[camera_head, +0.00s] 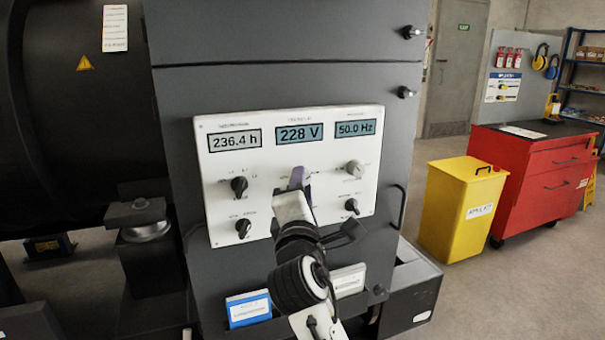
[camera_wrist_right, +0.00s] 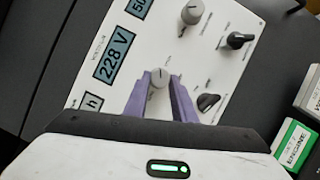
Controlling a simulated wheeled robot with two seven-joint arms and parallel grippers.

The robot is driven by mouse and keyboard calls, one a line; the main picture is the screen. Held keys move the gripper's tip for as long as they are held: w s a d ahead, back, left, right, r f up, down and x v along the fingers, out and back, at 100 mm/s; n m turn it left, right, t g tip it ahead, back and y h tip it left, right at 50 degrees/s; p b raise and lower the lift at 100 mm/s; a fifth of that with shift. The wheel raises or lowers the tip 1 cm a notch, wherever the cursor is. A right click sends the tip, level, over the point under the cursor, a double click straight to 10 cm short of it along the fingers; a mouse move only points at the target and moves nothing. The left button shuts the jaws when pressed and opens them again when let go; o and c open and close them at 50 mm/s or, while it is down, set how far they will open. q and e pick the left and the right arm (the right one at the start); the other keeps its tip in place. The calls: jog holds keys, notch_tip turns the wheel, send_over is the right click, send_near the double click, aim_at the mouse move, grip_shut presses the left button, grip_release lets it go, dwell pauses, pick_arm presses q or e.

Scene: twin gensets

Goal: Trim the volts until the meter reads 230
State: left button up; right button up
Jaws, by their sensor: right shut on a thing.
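The volts meter (camera_head: 299,132) is the middle display of the white control panel (camera_head: 218,166) and reads 228 V. It also shows in the right wrist view (camera_wrist_right: 114,56), again reading 228 V. My right gripper (camera_head: 297,180) reaches the panel just below that meter. In the wrist view, its purple fingers (camera_wrist_right: 162,82) are shut on a light grey knob (camera_wrist_right: 157,78) with a pale pointer line. In the head view the gripper hides this knob. My left gripper is in neither view.
A grey knob (camera_head: 355,168) and several black knobs, one at the upper left (camera_head: 239,185), surround the gripper on the panel. Other displays read 236.4 h (camera_head: 234,140) and 50.0 Hz (camera_head: 355,128). A yellow bin (camera_head: 455,215) and red cabinet (camera_head: 530,185) stand to the right.

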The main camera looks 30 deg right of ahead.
jog(key=shift+r+m+g+p, duration=0.15)
jog(key=shift+m+g+p, duration=0.35)
jog(key=shift+m+p, duration=0.65)
jog(key=o, duration=1.1)
jog(key=shift+c, duration=0.2)
